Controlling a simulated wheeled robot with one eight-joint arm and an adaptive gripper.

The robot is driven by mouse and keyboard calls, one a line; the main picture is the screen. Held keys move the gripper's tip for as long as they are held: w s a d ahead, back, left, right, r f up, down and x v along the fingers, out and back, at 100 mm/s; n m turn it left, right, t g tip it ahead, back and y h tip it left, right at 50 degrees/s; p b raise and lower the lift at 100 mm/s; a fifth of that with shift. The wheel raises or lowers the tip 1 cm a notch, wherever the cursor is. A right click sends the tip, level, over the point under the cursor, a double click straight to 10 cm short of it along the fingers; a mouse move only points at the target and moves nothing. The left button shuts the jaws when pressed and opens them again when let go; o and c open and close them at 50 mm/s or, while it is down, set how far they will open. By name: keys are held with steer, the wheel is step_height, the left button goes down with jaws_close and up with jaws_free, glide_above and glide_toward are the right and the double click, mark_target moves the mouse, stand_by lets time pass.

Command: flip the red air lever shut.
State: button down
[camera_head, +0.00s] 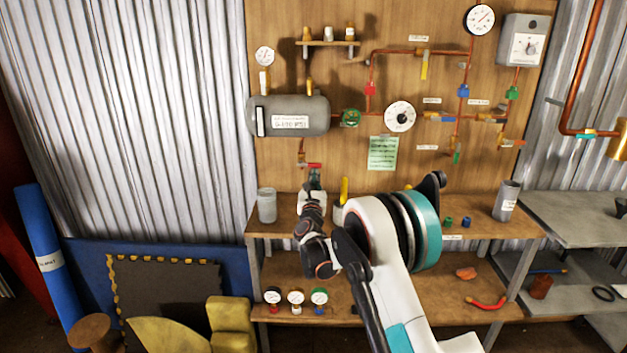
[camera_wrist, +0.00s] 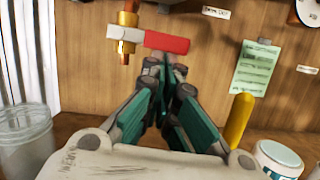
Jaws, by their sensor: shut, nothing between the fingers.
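The red air lever (camera_wrist: 167,42) lies roughly level in the wrist view, pointing right from a brass valve on a short copper pipe (camera_wrist: 128,20). A pale grey piece joins its left end to the valve. In the head view the red lever (camera_head: 314,166) shows small below the grey tank (camera_head: 290,116). My gripper (camera_wrist: 160,62) is shut and empty. Its fingertips are just below the lever's middle and right part in the picture; I cannot tell whether they touch it. In the head view my gripper (camera_head: 314,178) is partly hidden by my own arm.
A clear jar (camera_wrist: 27,140) stands left of my gripper, with a yellow upright handle (camera_wrist: 238,120) and a white tub (camera_wrist: 278,158) to the right. A green note (camera_head: 383,153) hangs on the wooden panel. The workbench (camera_head: 285,232) lies below.

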step_height(320, 180, down, 5)
steer(key=b, duration=0.4)
steer(key=r+p+v, duration=0.1)
steer(key=p+v, duration=0.3)
steer(key=v, duration=0.5)
steer(key=shift+s+a, duration=0.2)
steer(key=shift+s, duration=0.3)
steer(key=shift+f, duration=0.15)
